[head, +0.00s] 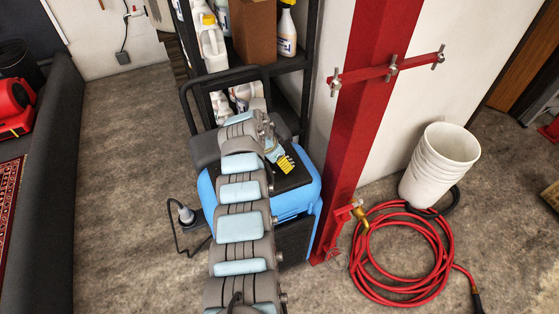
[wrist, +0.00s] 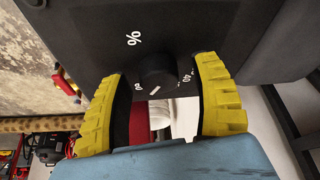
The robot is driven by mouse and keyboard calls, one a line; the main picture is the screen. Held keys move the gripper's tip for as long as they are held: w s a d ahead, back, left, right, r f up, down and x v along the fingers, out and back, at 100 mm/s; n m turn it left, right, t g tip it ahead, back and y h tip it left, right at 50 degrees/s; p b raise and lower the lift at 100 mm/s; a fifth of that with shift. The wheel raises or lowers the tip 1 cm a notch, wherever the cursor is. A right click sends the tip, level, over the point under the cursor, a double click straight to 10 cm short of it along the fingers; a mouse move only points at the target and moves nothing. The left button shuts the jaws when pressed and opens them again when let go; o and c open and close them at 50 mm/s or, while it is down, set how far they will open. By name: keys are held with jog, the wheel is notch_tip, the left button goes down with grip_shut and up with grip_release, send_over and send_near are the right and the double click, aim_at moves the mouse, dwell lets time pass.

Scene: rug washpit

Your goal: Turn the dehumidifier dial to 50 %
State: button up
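The dehumidifier (head: 304,198) is a blue and black box with a dark top, under my arm in the head view. In the wrist view its black panel (wrist: 90,45) carries the round black dial (wrist: 157,70). A short white mark shows at the dial's lower edge, between partly visible numbers; a "40" lies right of it, the left number is hard to read. A "%" is printed above left. My gripper (wrist: 159,78) has yellow ribbed fingers spread on either side of the dial, with gaps to it. In the head view my gripper (head: 285,162) is over the dehumidifier's top.
A red post (head: 360,110) stands right of the dehumidifier. A coiled red hose (head: 400,290) and stacked white buckets (head: 438,165) are farther right. A black shelf (head: 285,75) with bottles stands behind.

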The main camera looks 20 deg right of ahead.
grip_shut()
jog(key=shift+p, duration=0.7)
jog(key=n+t+p, duration=0.1)
jog(key=n+p, duration=0.2)
jog(key=p, duration=0.1)
jog(key=shift+s+r+y+p, duration=0.1)
jog(key=shift+r+y+p, duration=0.05)
jog(key=shift+y+p, duration=0.2)
jog(key=shift+n+t+p, duration=0.4)
jog(key=shift+n+p, duration=0.8)
jog(key=shift+p, duration=0.05)
jog(key=shift+f+n+t+y+p, duration=0.15)
jog(key=shift+n+y+p, duration=0.15)
jog(key=shift+n, duration=0.25)
jog(key=shift+f+n+t+y+p, duration=0.15)
jog(key=shift+n+p, duration=0.25)
jog(key=shift+n, duration=0.15)
jog(key=shift+o, duration=0.3)
grip_release()
